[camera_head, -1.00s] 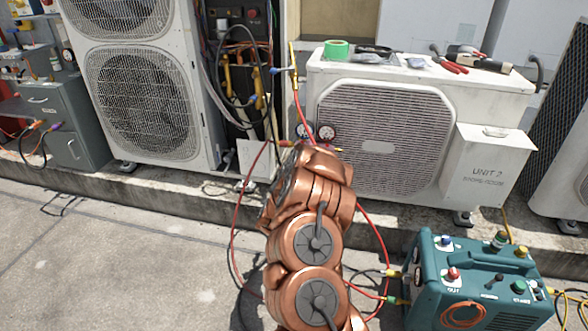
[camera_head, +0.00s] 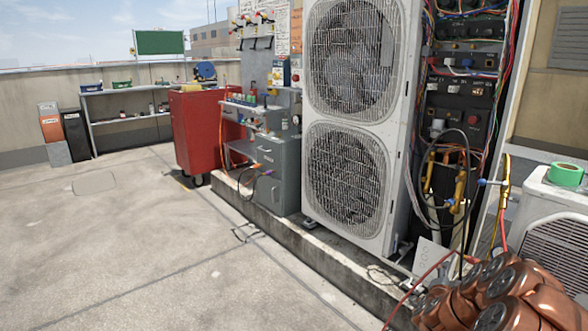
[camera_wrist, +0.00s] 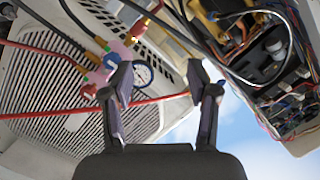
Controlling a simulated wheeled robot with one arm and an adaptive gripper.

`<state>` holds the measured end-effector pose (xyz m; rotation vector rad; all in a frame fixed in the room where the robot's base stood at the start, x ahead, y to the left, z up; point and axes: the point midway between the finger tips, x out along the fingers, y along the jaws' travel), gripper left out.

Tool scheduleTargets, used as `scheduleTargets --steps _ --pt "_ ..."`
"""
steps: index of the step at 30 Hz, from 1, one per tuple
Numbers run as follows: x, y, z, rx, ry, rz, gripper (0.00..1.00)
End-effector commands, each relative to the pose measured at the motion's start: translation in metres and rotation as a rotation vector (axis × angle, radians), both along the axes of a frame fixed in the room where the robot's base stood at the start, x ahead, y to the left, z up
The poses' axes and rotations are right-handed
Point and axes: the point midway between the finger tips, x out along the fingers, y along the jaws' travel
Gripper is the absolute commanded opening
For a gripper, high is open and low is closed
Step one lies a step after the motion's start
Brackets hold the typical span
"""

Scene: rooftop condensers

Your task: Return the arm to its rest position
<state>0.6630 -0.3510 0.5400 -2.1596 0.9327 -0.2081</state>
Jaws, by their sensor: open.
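My gripper (camera_wrist: 163,85) is open in the wrist view, its two dark fingers spread with nothing held between them. A pink gauge manifold (camera_wrist: 117,55) with a blue and a red knob and a round gauge (camera_wrist: 143,74) is beyond the left finger. A red hose (camera_wrist: 60,112) runs across behind the fingers; I cannot tell whether it touches them. In the head view my copper-coloured arm is folded at the bottom right corner, and my gripper is hidden or out of frame there.
A tall twin-fan condenser (camera_head: 309,182) with an open wiring bay (camera_head: 462,100) stands left of my arm. A smaller unit carries green tape (camera_head: 566,174). A red cabinet (camera_head: 203,135) and grey drawers (camera_head: 277,175) stand farther left. The concrete floor (camera_head: 130,240) at left is clear.

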Motion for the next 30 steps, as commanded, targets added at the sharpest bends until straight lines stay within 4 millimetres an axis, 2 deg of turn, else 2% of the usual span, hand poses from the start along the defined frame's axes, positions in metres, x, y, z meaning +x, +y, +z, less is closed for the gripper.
scheduleTargets --steps 1,6,10,14,18,23,27,30 --pt "0.011 0.021 0.032 0.019 0.017 0.058 0.59" --pt "0.031 0.093 0.083 0.084 0.120 0.261 0.59" --pt "0.033 0.149 0.120 0.113 0.210 0.412 0.59" --pt "0.022 0.203 0.157 0.129 0.310 0.558 0.59" --pt "-0.001 0.254 0.195 0.130 0.425 0.703 0.59" --pt "-0.041 0.303 0.234 0.116 0.572 0.855 0.59" --pt "-0.087 0.337 0.266 0.094 0.711 0.970 0.59" --pt "-0.124 0.354 0.286 0.080 0.817 1.043 0.59"
